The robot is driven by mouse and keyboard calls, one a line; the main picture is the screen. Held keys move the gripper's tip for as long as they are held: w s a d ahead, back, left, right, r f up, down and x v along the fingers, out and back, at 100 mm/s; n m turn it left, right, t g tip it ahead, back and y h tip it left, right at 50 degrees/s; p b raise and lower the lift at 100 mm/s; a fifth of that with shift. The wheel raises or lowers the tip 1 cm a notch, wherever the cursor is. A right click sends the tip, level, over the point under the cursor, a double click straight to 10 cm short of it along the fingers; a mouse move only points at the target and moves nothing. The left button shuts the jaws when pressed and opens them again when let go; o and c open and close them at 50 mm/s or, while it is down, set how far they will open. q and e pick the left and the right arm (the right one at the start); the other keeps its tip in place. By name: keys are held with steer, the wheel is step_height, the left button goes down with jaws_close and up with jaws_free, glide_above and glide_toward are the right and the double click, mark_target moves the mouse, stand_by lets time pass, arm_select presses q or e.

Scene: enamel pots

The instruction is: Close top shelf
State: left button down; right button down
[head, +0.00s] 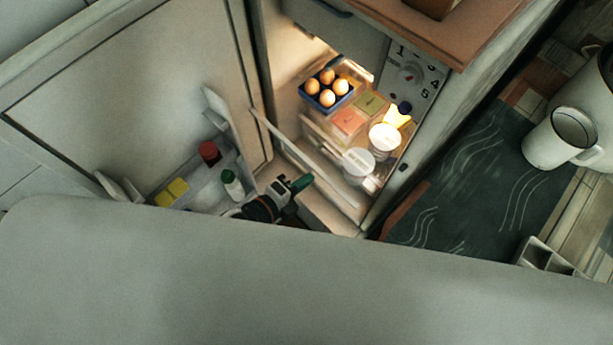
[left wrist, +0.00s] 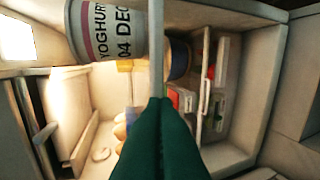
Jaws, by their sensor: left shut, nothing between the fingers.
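The top shelf (head: 306,160) of the open fridge shows in the head view as a pale front edge running diagonally. Eggs, packets and white-lidded pots stand behind it. In the left wrist view, a pale upright edge (left wrist: 156,50), apparently the shelf's front, runs down to the green fingertips. My left gripper (head: 302,183) is shut and empty, just in front of this edge in the head view; its green fingers also fill the lower middle of the left wrist view (left wrist: 160,110). I cannot tell whether they touch the edge. My right gripper is not in view.
The open fridge door (head: 130,90) stands left, its rack holding a red-capped jar (head: 208,152), a green-capped bottle (head: 232,184) and yellow items (head: 172,191). A blue egg tray (head: 328,102) is inside. A yoghurt pot (left wrist: 108,32) is close to the wrist camera. A white mug (head: 560,137) stands right.

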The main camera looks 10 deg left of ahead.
mark_target(363, 131)
arm_select(q)
steer(key=shift+w+d, duration=0.3)
steer(key=shift+w, duration=0.1)
steer(key=shift+w, duration=0.1)
steer(key=shift+w+d, duration=0.2)
steer(key=w+d+b, duration=0.1)
steer(key=w+d, duration=0.2)
steer(key=w, duration=0.1)
steer(key=w+d+b, duration=0.1)
steer(key=w+d, duration=0.2)
steer(key=w, duration=0.2)
steer(key=w+d+b, duration=0.1)
steer(key=w+d, duration=0.3)
steer(key=shift+w, duration=0.35)
steer(key=shift+r, duration=0.15)
steer(key=shift+w, duration=0.1)
